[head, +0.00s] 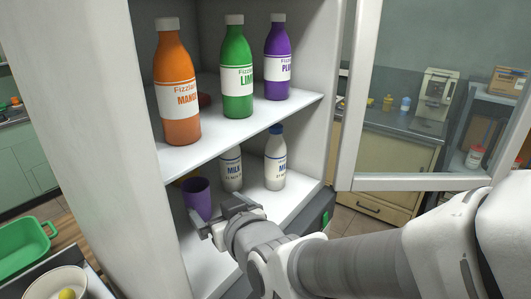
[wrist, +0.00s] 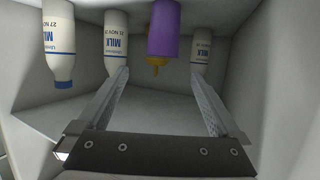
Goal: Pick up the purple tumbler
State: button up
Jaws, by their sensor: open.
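The purple tumbler (head: 197,200) stands upright on the lower shelf of the white cabinet, near its left side. In the wrist view, which looks upside down, the tumbler (wrist: 163,30) is at the top centre, beyond the fingertips and between their lines. My gripper (head: 220,213) is open and empty, close to the tumbler on its right and front side in the head view. Both fingers of the gripper (wrist: 160,72) show spread apart in the wrist view. Whether a finger touches the tumbler I cannot tell.
Milk bottles (head: 275,160) (head: 231,170) stand behind on the same shelf; the wrist view shows another. A yellow object (wrist: 155,66) is behind the tumbler. The upper shelf (head: 215,132) above holds orange, green and purple bottles. The open glass door (head: 425,182) is at right.

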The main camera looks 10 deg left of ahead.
jog(key=a, duration=0.1)
send_near(192, 185)
jog(key=x, duration=0.4)
jog(key=shift+w+a, duration=0.2)
jog(key=shift+a, duration=0.15)
jog(key=shift+p+x, duration=0.4)
jog(key=shift+x, duration=2.25)
jog(key=shift+d+f, duration=0.1)
jog(key=shift+d, duration=0.1)
jog(key=shift+c, duration=0.2)
jog(key=c, duration=1.2)
jog(key=shift+o, duration=0.2)
